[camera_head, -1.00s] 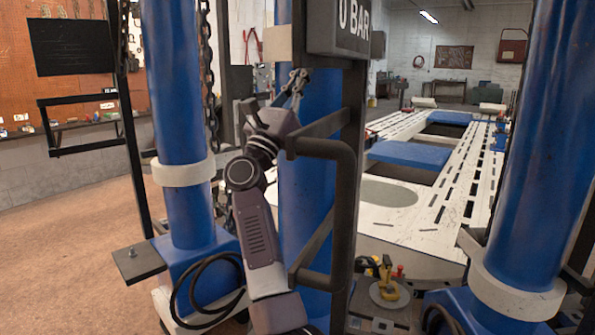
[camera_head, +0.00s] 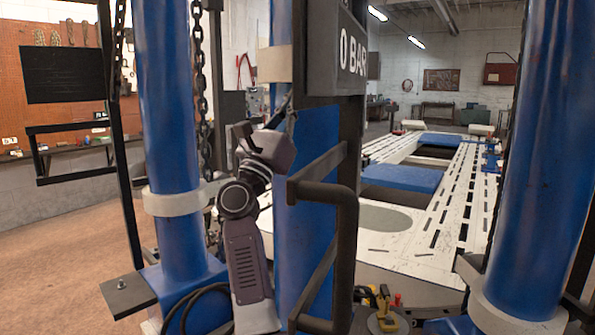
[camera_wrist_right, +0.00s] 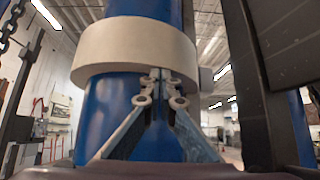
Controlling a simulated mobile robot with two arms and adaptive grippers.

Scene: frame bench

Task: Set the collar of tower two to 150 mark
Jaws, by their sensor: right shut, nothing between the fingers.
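Several blue columns each carry a pale ring collar. The collar on the middle column (camera_head: 275,62) sits high, beside the "0 BAR" box; it also shows in the right wrist view (camera_wrist_right: 135,52). The left column's collar (camera_head: 175,202) is lower, and the right column's collar (camera_head: 515,310) is near the bottom edge. I cannot read which tower is two, and no 150 mark is legible. My right gripper (camera_head: 287,108) is shut and empty at the middle column, just below its collar. In the wrist view its fingertips (camera_wrist_right: 161,88) overlap the collar's lower edge; contact is unclear. My left gripper is not in view.
A black post with a "0 BAR" box (camera_head: 350,52) and a bent black handle (camera_head: 345,230) stand just right of my right arm. A chain (camera_head: 198,75) hangs by the left column. A white slotted frame bench (camera_head: 400,235) lies behind.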

